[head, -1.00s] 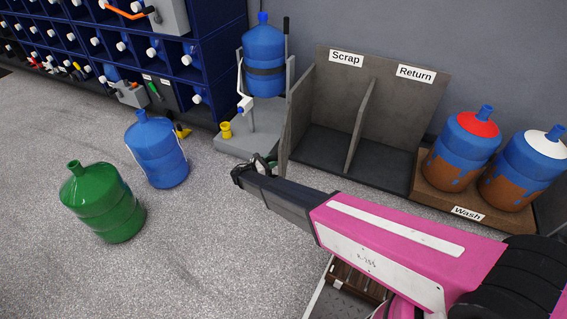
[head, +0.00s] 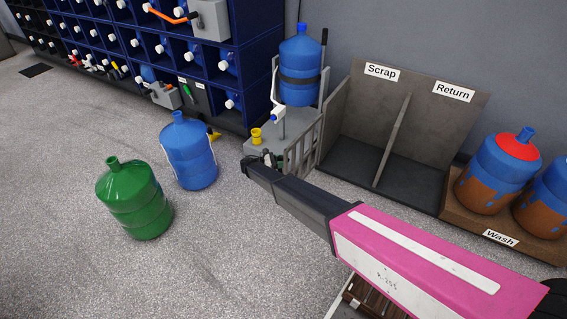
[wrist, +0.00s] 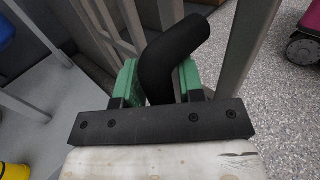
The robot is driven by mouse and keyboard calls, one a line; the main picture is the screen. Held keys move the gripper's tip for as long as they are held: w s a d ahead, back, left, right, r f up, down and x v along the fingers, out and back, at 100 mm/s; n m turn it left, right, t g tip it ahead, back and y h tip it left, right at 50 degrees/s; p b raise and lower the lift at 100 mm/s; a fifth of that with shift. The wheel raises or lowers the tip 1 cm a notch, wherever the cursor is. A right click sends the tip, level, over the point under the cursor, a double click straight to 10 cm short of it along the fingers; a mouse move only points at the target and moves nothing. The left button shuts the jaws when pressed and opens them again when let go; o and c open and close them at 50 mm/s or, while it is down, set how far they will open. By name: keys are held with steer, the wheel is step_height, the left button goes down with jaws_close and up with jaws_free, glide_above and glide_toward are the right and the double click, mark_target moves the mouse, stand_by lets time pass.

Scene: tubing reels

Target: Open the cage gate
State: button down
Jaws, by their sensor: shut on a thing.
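The cage gate (head: 303,150) is a grey barred panel at the right front of the grey platform (head: 245,146), beside the Scrap bin. In the wrist view its grey bars (wrist: 105,22) rise behind a bent black handle (wrist: 172,62). My gripper (head: 262,160) is at the gate's near edge. In the wrist view my gripper's green fingers (wrist: 160,80) are shut on the black handle, one on each side. A blue bottle (head: 300,72) with a dark band stands in the cage by grey posts. My gripper hides part of the gate's lower edge in the head view.
A green bottle (head: 134,200) and a blue bottle (head: 189,152) stand on the floor at left. A yellow object (head: 256,136) is on the platform. The Scrap and Return bin (head: 400,130) and Wash crate (head: 500,228) are at right. Floor at front left is clear.

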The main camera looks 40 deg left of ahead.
steer(key=shift+s+a+r, duration=0.1)
steer(key=shift+s, duration=0.6)
steer(key=c, duration=0.9)
jaws_free()
steer(key=shift+s, duration=0.1)
steer(key=shift+a, duration=0.1)
steer(key=v, duration=1)
steer(key=shift+s+a, duration=0.25)
steer(key=shift+a, duration=0.05)
